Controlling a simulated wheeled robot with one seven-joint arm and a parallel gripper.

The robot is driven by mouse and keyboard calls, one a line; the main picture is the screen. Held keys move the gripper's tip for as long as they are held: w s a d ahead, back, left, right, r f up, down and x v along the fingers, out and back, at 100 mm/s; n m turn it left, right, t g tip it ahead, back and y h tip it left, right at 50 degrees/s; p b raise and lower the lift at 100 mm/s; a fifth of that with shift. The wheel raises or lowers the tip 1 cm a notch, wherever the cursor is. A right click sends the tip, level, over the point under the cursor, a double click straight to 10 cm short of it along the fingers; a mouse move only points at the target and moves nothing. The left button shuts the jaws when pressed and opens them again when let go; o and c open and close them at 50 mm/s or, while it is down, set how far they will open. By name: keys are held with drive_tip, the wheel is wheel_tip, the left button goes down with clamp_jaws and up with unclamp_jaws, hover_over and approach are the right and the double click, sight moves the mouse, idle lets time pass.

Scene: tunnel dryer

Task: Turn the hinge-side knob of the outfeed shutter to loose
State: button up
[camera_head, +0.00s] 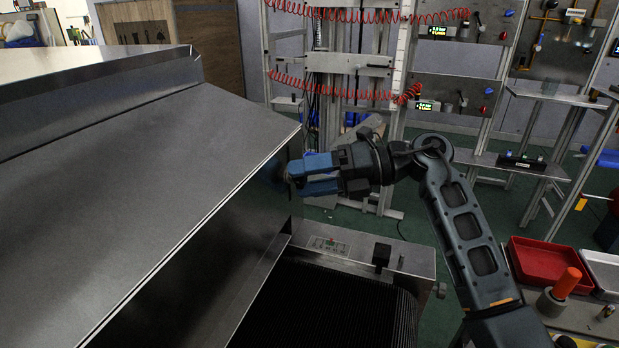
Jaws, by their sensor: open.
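The tunnel dryer's end face carries a dark, shiny shutter panel (268,196), seen at a steep slant below the hood edge. My gripper (292,177) points left at this panel from the right side. Its two blue fingers are apart, one above the other, with their tips close to the panel near its right edge. A small dark shape shows between the fingertips and may be the knob, but it is too small and shaded to be sure. I cannot tell whether the fingers touch it, nor how the knob is turned.
The steel hood (150,180) fills the left. Below the shutter runs a black ribbed belt (330,310) beside a control panel (330,245). A red tray (540,262) and an orange-handled object (566,283) are at lower right. Racks with red coiled hoses stand behind.

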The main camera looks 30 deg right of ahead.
drive_tip(key=v, duration=0.8)
idle(0.4)
drive_tip(key=s+a+m+t+y+p, duration=0.2)
drive_tip(key=s+a+m+t+y, duration=0.2)
drive_tip(key=s+a+m+t, duration=0.85)
drive_tip(key=s+d+f+m+g+h, duration=0.1)
drive_tip(key=s+f+m+h, duration=0.1)
drive_tip(key=s+m+h, duration=0.4)
drive_tip(key=s+d+f+m+g+h+p, duration=0.1)
drive_tip(key=s+d+f+m+g+h, duration=0.1)
drive_tip(key=s+m+h, duration=0.4)
drive_tip(key=s+d+f+m+g+h+p, duration=0.1)
drive_tip(key=s+f+m+h, duration=0.3)
drive_tip(key=s+m, duration=0.8)
drive_tip(key=s+d+h, duration=0.1)
drive_tip(key=s+h, duration=0.1)
drive_tip(key=s, duration=0.4)
drive_tip(key=shift+f, duration=0.2)
